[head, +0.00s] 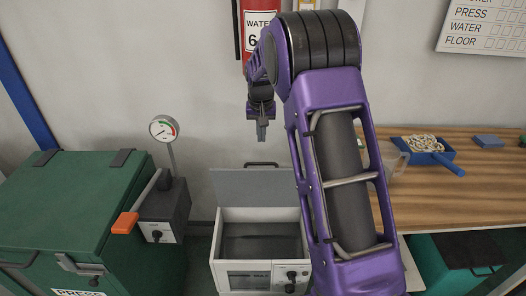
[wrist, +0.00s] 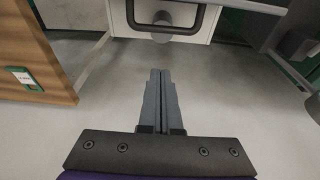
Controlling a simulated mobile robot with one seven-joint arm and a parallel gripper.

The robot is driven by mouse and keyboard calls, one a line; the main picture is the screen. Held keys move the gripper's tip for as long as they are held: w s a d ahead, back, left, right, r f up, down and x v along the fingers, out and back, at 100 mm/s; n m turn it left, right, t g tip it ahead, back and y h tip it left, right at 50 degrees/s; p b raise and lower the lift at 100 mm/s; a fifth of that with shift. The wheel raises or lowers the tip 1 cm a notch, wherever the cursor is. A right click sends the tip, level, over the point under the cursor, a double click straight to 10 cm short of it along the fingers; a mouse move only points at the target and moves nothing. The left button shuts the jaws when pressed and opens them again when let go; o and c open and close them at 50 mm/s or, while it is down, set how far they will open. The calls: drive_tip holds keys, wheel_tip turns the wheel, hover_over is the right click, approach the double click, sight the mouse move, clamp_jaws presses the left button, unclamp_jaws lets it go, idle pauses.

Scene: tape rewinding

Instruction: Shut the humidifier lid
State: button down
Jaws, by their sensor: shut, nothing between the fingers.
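The humidifier is a white box (head: 217,245) low in the middle of the head view, with a dark interior and a black knob on its front. Its grey lid (head: 250,186) stands raised at the back, so the box is open. A dark bar handle (head: 261,164) is at the lid's top edge. My gripper (head: 262,138) points down above this handle, apart from it in the picture. Its fingers are together and empty. In the wrist view the closed fingertips (wrist: 160,72) are below a dark handle (wrist: 152,27) in front of a white surface, with a visible gap.
A green chest (head: 75,205) and a gauge unit with an orange-ended lever (head: 125,222) stand left. A wooden bench (head: 455,195) is right, holding a blue tray (head: 448,155). My arm hides part of the humidifier's right side. A red extinguisher (head: 261,20) hangs behind.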

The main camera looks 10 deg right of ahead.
wheel_tip(320, 180, down, 8)
drive_tip(key=s, duration=0.1)
drive_tip(key=shift+s+a, duration=0.15)
idle(0.5)
drive_tip(key=shift+s, duration=0.1)
